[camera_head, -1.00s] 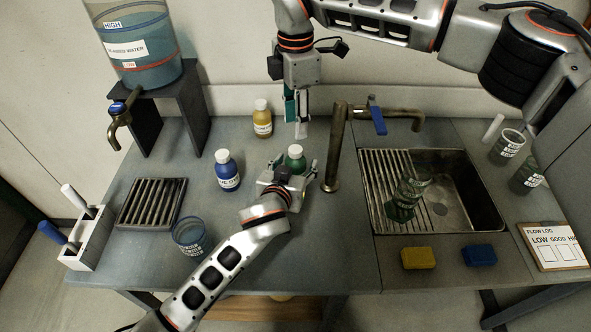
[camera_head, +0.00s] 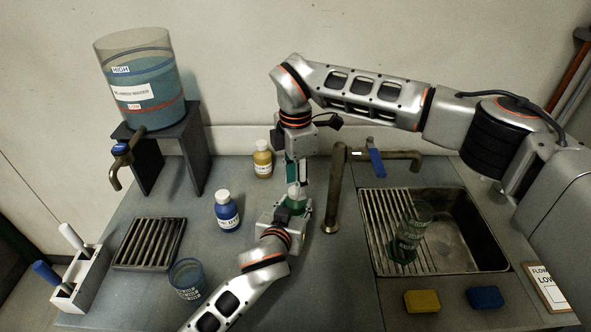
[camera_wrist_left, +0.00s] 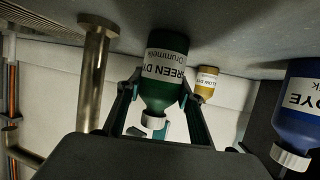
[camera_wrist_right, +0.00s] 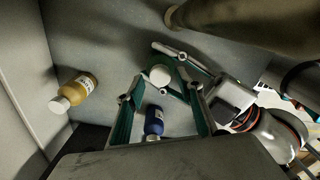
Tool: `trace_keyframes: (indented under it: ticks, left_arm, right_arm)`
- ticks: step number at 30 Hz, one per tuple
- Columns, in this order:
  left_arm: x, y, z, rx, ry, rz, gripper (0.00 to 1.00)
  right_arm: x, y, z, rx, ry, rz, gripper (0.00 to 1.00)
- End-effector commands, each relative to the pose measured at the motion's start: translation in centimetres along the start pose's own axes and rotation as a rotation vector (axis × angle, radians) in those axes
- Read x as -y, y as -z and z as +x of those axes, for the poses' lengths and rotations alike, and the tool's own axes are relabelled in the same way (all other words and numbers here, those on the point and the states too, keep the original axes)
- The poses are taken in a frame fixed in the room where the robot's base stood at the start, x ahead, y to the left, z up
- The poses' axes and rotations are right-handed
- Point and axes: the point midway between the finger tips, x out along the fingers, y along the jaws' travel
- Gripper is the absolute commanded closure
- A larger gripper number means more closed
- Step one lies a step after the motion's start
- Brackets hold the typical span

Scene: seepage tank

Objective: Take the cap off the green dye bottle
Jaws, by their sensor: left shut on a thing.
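The green dye bottle (camera_wrist_left: 166,78) stands upright on the bench; its labelled green body and white cap (camera_wrist_left: 153,122) appear inverted in the left wrist view. My left gripper (camera_head: 288,215) is shut on the bottle's body, one finger on each side. My right gripper (camera_head: 297,182) points down from above, just over the cap. In the right wrist view its two teal fingers stand apart, and the round white cap (camera_wrist_right: 160,75) shows between and beyond them. I cannot tell whether they touch the cap. In the head view the grippers hide most of the bottle.
A blue dye bottle (camera_head: 227,213) stands to the left and a yellow one (camera_head: 262,160) behind. The brass faucet (camera_head: 334,190) rises close on the right, beside the sink (camera_head: 470,235). A clear beaker (camera_head: 186,278), drain rack (camera_head: 150,244) and water tank (camera_head: 140,85) are further left.

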Motion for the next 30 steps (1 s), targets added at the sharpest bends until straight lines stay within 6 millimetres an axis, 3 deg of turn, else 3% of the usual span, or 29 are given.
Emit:
trace_keyframes:
  ticks: [6,14,19,26,30]
  left_arm:
    - [0.0,0.0,0.0,0.001,0.0,0.0,1.0]
    - [0.0,0.0,0.0,0.001,0.0,0.0,1.0]
    - [0.0,0.0,0.0,0.001,0.0,0.0,1.0]
    - [0.0,-0.1,0.0,0.001,0.0,-0.001,1.0]
    - [0.0,-0.1,0.0,0.001,-0.001,-0.001,1.0]
  right_arm:
    - [0.0,0.1,1.5,-0.001,0.001,0.0,0.63]
    - [0.0,0.0,1.6,-0.001,0.0,0.0,0.63]
    - [0.0,0.0,1.6,-0.001,0.0,0.0,1.0]
    - [0.0,0.0,1.6,0.0,0.0,-0.011,1.0]
    - [0.0,0.0,1.5,0.001,0.0,-0.146,1.0]
